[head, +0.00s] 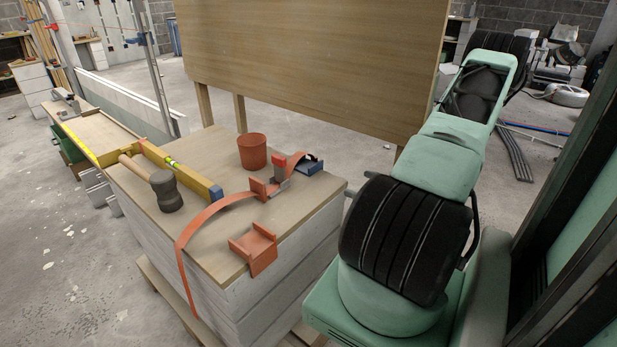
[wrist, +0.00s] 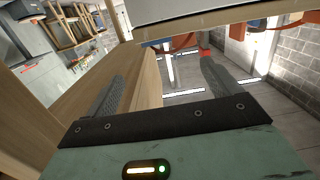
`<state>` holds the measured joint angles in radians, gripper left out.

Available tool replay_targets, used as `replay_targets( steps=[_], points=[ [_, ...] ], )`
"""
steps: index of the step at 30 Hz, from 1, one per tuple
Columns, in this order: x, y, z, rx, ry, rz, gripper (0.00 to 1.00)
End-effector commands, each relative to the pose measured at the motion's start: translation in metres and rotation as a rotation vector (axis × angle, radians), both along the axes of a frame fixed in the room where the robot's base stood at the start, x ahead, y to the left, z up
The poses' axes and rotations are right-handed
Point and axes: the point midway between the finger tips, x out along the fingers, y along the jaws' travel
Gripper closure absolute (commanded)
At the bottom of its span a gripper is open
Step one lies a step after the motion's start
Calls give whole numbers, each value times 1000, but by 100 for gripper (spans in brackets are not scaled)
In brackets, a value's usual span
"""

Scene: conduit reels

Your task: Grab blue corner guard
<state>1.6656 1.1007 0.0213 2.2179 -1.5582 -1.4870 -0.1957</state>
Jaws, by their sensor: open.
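The blue corner guard (head: 309,163) lies at the far right corner of the stacked boards' wooden top, partly behind the red and grey buckle of the orange strap (head: 205,222). An orange corner guard (head: 255,247) sits on the right front edge of the same top. My gripper (wrist: 162,92) shows in the wrist view with its fingers apart and nothing between them. It is away from the blue guard; I cannot make it out in the head view. Small blue patches show near the wrist view's top edge, but I cannot tell what they are.
An orange cup (head: 252,151), a black-headed mallet (head: 165,190) and a yellow level (head: 160,155) lie on the stack (head: 290,285). A large wooden panel (head: 315,60) stands behind it. Concrete floor is open to the left.

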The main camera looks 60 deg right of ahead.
Motion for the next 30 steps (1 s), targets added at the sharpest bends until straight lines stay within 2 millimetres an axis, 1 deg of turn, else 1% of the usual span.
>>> replay_targets(
  steps=[1,2,3,5,8,18,21,24,30],
  points=[
    [-11,0,-6,7,-27,-15,11],
    [-15,0,-6,8,-40,-21,11],
    [-19,0,-6,10,-53,-25,11],
    [-19,0,-6,12,-67,-27,11],
    [-6,-1,-5,11,-72,-26,11],
    [65,-9,-5,11,-70,-26,11],
    [82,-11,-5,11,-70,-26,11],
    [92,-13,-5,12,-68,-28,11],
    [105,-15,-5,12,-68,-28,11]
  ],
)
